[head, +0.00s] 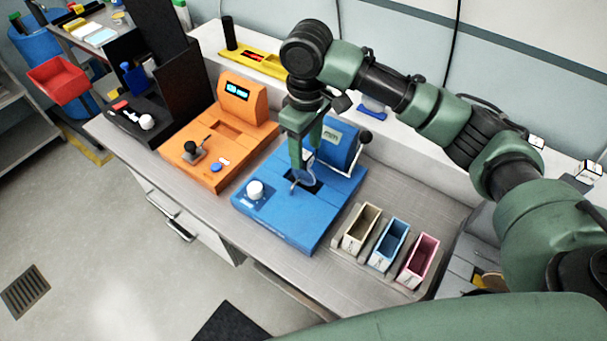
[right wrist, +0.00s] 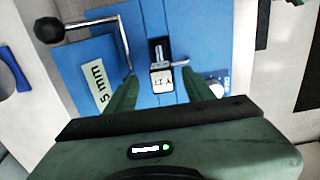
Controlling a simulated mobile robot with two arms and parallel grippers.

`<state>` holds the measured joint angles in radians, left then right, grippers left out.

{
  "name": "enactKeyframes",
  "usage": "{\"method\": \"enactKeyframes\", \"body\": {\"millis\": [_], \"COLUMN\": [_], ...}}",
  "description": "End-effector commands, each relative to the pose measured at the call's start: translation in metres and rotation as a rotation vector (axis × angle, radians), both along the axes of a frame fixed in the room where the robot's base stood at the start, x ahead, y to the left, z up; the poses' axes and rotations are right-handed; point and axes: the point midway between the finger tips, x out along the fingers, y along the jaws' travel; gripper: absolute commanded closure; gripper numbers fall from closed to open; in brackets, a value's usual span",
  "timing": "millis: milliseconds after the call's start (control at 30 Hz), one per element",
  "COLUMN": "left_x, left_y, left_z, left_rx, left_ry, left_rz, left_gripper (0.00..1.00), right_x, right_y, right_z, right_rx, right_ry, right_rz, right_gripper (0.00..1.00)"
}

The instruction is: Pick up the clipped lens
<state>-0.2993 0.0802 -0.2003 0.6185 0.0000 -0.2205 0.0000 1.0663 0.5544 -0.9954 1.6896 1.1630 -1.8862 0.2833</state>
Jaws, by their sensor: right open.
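A blue machine (head: 290,215) stands on the bench, with a white knob and a crank lever; it also fills much of the right wrist view (right wrist: 205,50). In the right wrist view, a small metal clip with a white marked tag (right wrist: 162,78) sits over the machine's dark slot, between my fingers. It appears to be the clipped lens; a pale, partly see-through shape (head: 304,177) shows there in the head view. My right gripper (head: 303,160) points down over it, open, fingers on either side. I cannot tell whether they touch it. My left gripper is not in view.
An orange machine (head: 213,150) stands left of the blue one, and a black machine (head: 133,118) farther left. Beige (head: 361,228), blue (head: 389,245) and pink (head: 418,260) bins stand to the right. The crank lever (right wrist: 85,27) rises close to my fingers.

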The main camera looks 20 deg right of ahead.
Motion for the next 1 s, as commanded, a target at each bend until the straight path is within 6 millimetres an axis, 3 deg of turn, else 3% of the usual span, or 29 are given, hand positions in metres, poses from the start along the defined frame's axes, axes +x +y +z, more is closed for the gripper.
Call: {"method": "enactKeyframes", "body": {"millis": [267,700,1000], "left_x": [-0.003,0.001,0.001], "left_y": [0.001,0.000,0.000], "left_z": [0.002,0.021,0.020], "left_rx": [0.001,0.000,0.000], "left_ry": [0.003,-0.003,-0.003], "left_rz": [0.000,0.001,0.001], "left_gripper": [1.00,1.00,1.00], "right_x": [0.000,0.001,0.001], "right_y": [0.000,0.005,0.005], "right_z": [-0.019,-0.076,-0.080], "right_rx": [0.000,0.000,0.001], "right_ry": [0.003,0.002,-0.001], "right_rz": [-0.001,0.000,0.001], "right_gripper": [0.47,0.47,0.50]}}
